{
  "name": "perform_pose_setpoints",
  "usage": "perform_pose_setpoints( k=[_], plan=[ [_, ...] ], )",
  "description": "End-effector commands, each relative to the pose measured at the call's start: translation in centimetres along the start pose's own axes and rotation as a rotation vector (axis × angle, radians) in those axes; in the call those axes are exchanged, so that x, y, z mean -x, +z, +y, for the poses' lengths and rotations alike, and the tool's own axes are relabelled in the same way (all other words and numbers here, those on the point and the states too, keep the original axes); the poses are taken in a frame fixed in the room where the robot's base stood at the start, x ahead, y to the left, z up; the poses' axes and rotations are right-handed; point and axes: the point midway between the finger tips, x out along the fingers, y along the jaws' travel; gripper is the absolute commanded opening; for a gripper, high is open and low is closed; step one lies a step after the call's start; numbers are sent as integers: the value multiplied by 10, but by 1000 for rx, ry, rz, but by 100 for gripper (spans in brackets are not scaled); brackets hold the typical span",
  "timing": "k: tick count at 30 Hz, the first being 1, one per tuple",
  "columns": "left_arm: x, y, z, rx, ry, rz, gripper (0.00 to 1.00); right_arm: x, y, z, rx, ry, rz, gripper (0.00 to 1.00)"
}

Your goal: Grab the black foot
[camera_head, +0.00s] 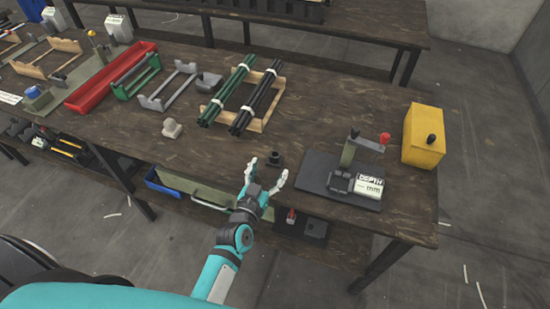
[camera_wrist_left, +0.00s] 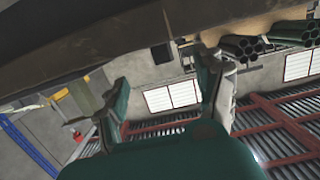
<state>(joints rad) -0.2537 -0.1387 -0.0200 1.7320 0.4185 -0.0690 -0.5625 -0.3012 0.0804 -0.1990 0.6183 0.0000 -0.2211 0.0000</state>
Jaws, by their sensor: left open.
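The black foot (camera_head: 274,159) is a small dark piece standing on the brown table, near its front edge. My left gripper (camera_head: 267,174) is open and empty, its fingers pointing at the foot from the front edge. The foot lies just beyond the fingertips, roughly in line with the gap between them. In the left wrist view, which is upside down, a small black shape (camera_wrist_left: 161,53) that looks like the foot shows between the two spread fingers. My right gripper is in neither view.
A dark press plate (camera_head: 340,185) with a lever and a labelled block stands to the right. A yellow box (camera_head: 424,135) is beyond it. A pale grey part (camera_head: 172,128) and a wooden rack (camera_head: 250,121) with green and black tubes stand left and behind. Table around the foot is clear.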

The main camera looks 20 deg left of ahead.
Motion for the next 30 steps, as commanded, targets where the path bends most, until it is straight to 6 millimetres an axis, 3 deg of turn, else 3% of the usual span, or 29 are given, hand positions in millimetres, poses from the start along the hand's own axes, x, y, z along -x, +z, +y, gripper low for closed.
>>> perform_pose_setpoints(
  k=[5, 13, 22, 30],
  plan=[
    [-13, 0, -2, -1, 0, 0, 70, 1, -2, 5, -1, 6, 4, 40],
    [-50, 3, -6, 0, -1, 1, 70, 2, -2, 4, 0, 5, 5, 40],
    [-55, 3, -6, 0, -1, 0, 70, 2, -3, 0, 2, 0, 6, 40],
    [-55, 3, -6, 0, 0, 0, 36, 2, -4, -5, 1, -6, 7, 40]
  ],
)
